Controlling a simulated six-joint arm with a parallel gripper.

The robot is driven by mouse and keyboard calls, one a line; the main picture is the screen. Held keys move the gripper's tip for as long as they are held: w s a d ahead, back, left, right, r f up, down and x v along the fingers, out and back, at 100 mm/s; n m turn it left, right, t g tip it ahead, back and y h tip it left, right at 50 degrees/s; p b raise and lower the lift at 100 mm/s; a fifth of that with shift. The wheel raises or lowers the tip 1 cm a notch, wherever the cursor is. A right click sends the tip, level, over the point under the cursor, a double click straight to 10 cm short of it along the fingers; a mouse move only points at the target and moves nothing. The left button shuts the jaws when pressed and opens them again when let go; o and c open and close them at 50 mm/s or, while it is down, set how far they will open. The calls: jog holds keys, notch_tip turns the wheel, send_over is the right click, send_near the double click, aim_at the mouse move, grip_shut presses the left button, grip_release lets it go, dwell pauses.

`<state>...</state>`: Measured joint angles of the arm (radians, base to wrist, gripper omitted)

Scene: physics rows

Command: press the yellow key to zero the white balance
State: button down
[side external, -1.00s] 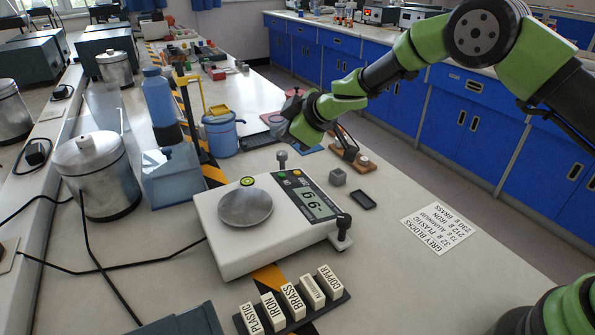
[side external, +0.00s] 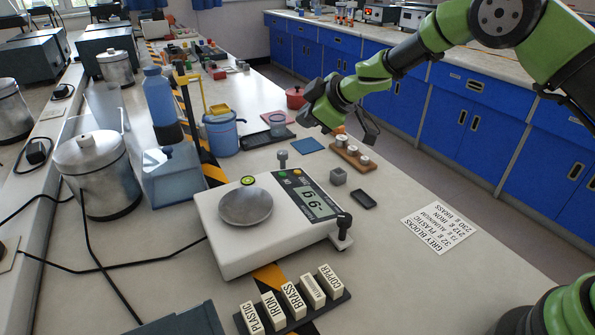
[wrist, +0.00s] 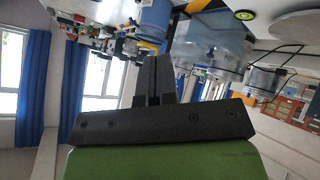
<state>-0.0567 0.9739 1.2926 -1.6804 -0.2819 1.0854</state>
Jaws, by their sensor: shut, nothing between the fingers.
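The white balance (side external: 225,250) stands on the bench with a round metal pan (side external: 246,207) and a dark panel with a lit display (side external: 316,203). The small yellow key (side external: 297,172) is at the panel's far end, beside a green key (side external: 282,174). My gripper (side external: 308,90) is above the bench, beyond the balance and well apart from the keys. In the wrist view its dark fingers (wrist: 155,80) are together and hold nothing. Part of the balance shows at that view's upper right; the yellow key cannot be made out there.
A grey cube (side external: 338,177) and a wooden block holder (side external: 352,155) are right of the balance. Labelled blocks (side external: 292,300) lie in front. A blue vessel (side external: 221,135) and metal canister (side external: 95,175) are left.

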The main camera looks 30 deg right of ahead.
aim_at(298, 172)
jog(key=shift+a+f, duration=0.3)
jog(key=shift+f, duration=1.15)
jog(key=shift+a+f, duration=0.3)
jog(key=shift+f, duration=1.15)
jog(key=shift+a+f, duration=0.3)
jog(key=shift+f, duration=1.15)
jog(key=shift+f, duration=0.1)
jog(key=shift+a+f, duration=0.1)
jog(key=shift+f, duration=0.2)
jog(key=shift+f, duration=0.3)
jog(key=shift+r, duration=0.75)
jog(key=shift+r, duration=0.1)
jog(key=shift+d+r, duration=0.2)
jog(key=shift+r, duration=0.6)
jog(key=shift+d+r, duration=0.2)
jog(key=shift+r, duration=0.55)
jog(key=shift+d+r, duration=0.2)
jog(key=shift+r, duration=0.6)
